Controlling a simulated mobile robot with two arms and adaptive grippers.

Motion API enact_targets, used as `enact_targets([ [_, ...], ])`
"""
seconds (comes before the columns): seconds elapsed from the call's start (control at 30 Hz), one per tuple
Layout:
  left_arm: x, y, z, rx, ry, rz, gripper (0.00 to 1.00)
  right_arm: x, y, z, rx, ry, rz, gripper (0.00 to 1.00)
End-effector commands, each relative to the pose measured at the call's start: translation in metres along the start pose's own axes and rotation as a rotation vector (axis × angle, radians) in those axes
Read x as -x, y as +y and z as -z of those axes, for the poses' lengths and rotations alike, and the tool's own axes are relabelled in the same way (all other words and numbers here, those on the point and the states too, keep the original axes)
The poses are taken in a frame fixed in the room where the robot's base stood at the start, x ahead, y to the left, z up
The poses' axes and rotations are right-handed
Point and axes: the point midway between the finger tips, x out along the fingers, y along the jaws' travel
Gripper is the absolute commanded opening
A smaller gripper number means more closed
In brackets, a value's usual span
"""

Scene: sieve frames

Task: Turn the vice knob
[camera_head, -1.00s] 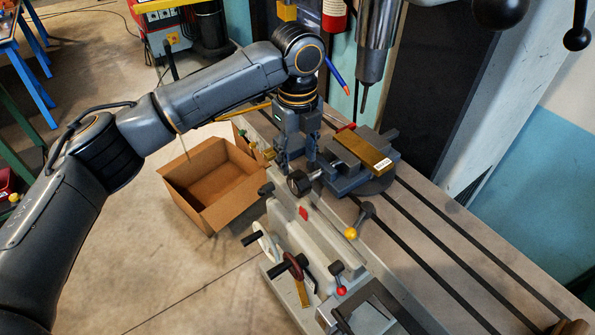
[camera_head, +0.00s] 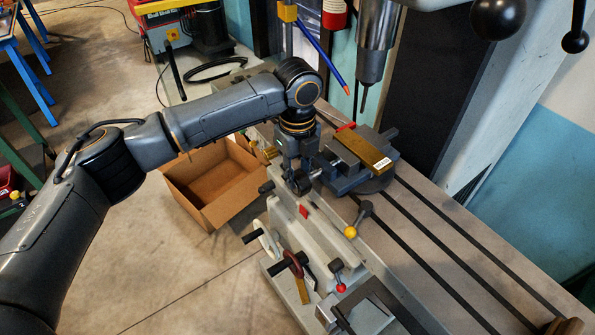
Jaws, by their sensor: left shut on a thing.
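The grey vice (camera_head: 345,183) is on the slotted machine table, with a brass-coloured bar (camera_head: 362,148) bearing a white label across its top. The dark round vice knob (camera_head: 302,187) sticks out from the vice's left side, above the table's near edge. My left gripper (camera_head: 298,181) points down at the knob, shut on it, with its fingers covering much of it. My right gripper is not in view.
The drill spindle (camera_head: 374,60) hangs behind the vice. An open cardboard box (camera_head: 215,205) is on the floor at left.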

Motion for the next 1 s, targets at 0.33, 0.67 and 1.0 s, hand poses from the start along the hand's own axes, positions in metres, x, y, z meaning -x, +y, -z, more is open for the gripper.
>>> enact_targets([
  [0.33,0.003,0.0,0.003,-0.003,-0.064,-0.002,0.0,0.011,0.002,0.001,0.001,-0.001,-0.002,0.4],
  [0.67,0.005,0.0,0.01,-0.005,-0.291,-0.001,0.0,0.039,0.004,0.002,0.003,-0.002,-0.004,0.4],
  [1.0,0.002,0.0,0.015,-0.003,-0.515,0.0,0.0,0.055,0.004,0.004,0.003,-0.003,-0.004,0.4],
])
